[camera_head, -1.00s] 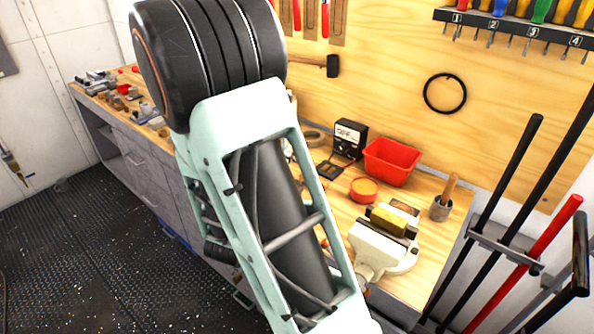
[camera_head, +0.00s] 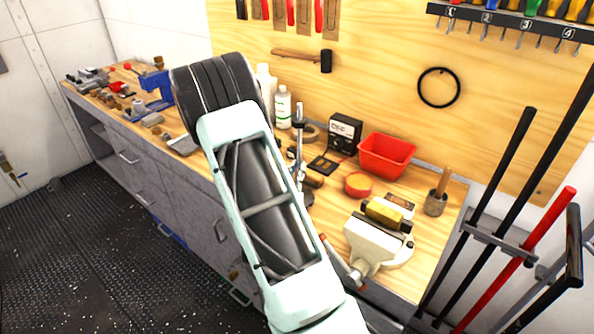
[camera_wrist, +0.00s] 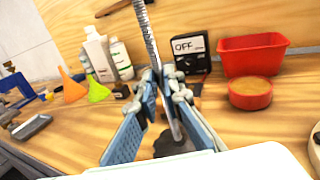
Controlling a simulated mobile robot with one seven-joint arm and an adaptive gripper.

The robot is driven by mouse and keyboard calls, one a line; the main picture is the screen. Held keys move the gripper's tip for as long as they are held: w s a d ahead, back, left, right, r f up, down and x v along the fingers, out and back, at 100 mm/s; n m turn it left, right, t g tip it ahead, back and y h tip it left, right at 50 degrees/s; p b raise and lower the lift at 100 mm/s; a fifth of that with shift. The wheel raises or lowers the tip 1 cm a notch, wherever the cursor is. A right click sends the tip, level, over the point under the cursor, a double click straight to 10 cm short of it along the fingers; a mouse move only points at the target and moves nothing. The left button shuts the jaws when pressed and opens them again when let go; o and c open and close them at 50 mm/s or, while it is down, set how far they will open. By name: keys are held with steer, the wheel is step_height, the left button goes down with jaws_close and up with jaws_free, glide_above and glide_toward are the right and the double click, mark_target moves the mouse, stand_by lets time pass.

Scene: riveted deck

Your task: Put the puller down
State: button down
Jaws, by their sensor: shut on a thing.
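The puller is a metal tool with a long threaded rod (camera_wrist: 148,38). It stands roughly upright, tilted a little, between the fingers of my gripper (camera_wrist: 164,88) in the wrist view. My gripper is shut on it. In the head view the puller's upper part (camera_head: 299,125) shows just right of my arm, over the workbench (camera_head: 325,211). My arm hides most of the gripper there. A dark rounded piece (camera_wrist: 173,145) shows below the fingers. I cannot tell whether the puller touches the bench top.
A black meter (camera_head: 345,133), red bin (camera_head: 386,155), orange-red round tin (camera_head: 358,185) and vise (camera_head: 378,243) stand to the right. White bottles (camera_wrist: 98,55) and funnels (camera_wrist: 72,88) stand to the left. Bare wood (camera_wrist: 75,125) shows left of the gripper.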

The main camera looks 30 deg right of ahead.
stand_by(0.3)
steer(key=shift+f, duration=0.15)
steer(key=c, duration=2)
jaws_free()
steer(key=shift+c, duration=0.2)
steer(key=p+v, duration=0.2)
steer(key=v, duration=1)
steer(key=shift+p, duration=0.4)
